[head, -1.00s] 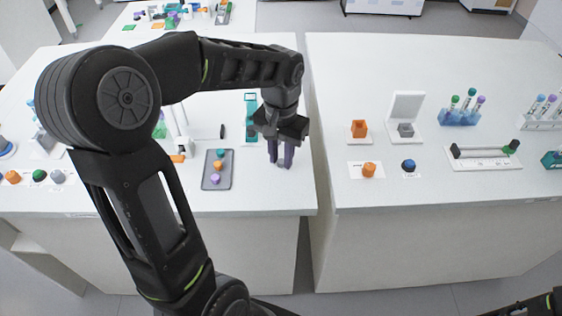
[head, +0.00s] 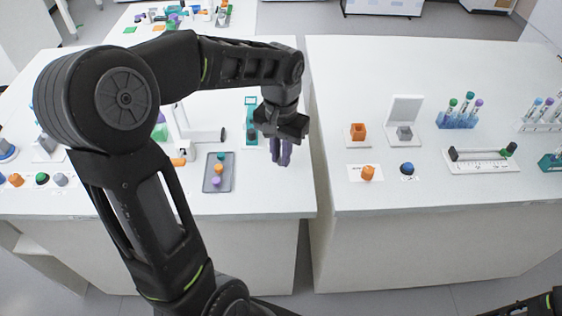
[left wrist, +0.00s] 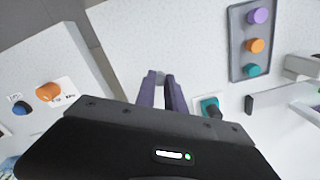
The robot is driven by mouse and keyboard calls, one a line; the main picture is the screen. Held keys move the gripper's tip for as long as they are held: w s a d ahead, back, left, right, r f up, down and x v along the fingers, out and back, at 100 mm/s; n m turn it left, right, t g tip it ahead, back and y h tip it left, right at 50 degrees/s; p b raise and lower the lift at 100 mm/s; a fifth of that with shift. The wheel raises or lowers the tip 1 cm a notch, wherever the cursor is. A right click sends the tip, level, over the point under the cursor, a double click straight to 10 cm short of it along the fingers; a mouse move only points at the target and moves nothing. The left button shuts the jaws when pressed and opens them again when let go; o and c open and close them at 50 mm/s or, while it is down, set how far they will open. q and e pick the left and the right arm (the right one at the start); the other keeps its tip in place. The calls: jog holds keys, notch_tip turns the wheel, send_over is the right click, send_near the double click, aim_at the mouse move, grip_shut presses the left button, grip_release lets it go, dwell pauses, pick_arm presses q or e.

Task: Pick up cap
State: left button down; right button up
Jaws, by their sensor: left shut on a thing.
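My left gripper (head: 281,160) is over the right part of the left table, fingers pointing down. A grey tray (head: 208,176) to the left holds a teal cap (head: 221,156), an orange cap (head: 218,168) and a purple cap (head: 216,181). The tray also shows in the left wrist view (left wrist: 237,40). My right gripper is out of view.
A teal stand (head: 251,115) is just behind the left gripper. A gap separates the two tables. The left table's front right is clear.

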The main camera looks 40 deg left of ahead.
pick_arm(q)
jog(key=shift+r+p, duration=1.2)
jog(key=shift+r, duration=0.7)
